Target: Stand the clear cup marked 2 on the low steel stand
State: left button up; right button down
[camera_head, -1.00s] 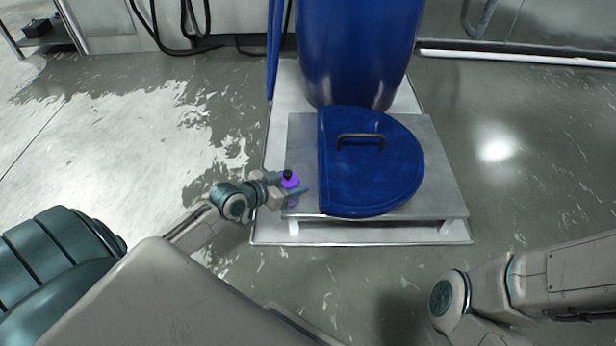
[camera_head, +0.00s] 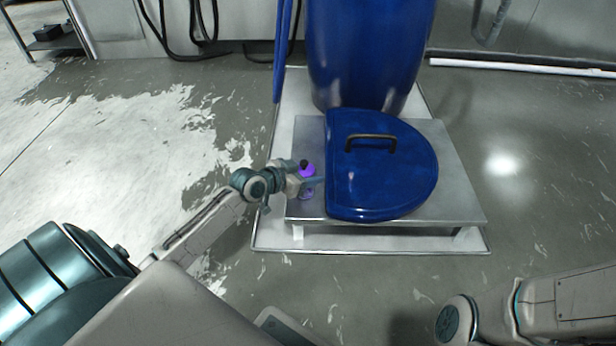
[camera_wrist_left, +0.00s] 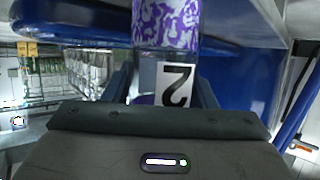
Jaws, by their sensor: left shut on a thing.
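The clear cup marked 2 (camera_head: 308,171) shows purple contents and a dark top in the head view. In the left wrist view the cup (camera_wrist_left: 167,25) has a purple-and-white pattern and a white label with a black 2, which appears upside down. My left gripper (camera_head: 314,174) is shut on the cup, with one finger on each side. The low steel stand (camera_head: 455,185) is a flat metal plate on short legs. The cup is over its left part, beside the blue lid; I cannot tell whether its base touches the plate. My right gripper is out of view.
A blue half-round lid (camera_head: 380,180) with a black handle covers much of the stand. A large blue barrel (camera_head: 365,50) stands behind it. A pale tray (camera_head: 380,242) lies under the stand. A narrow strip of plate left of the lid is bare.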

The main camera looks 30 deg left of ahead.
pick_arm(q)
jog(key=o, duration=0.7)
jog(key=shift+f, duration=0.1)
jog(key=o, duration=0.4)
jog(key=shift+s+a+r, duration=0.1)
jog(key=shift+s+r, duration=0.1)
jog(key=shift+r, duration=0.1)
jog(key=shift+p+v, duration=3.6)
jog(key=shift+v, duration=2.2)
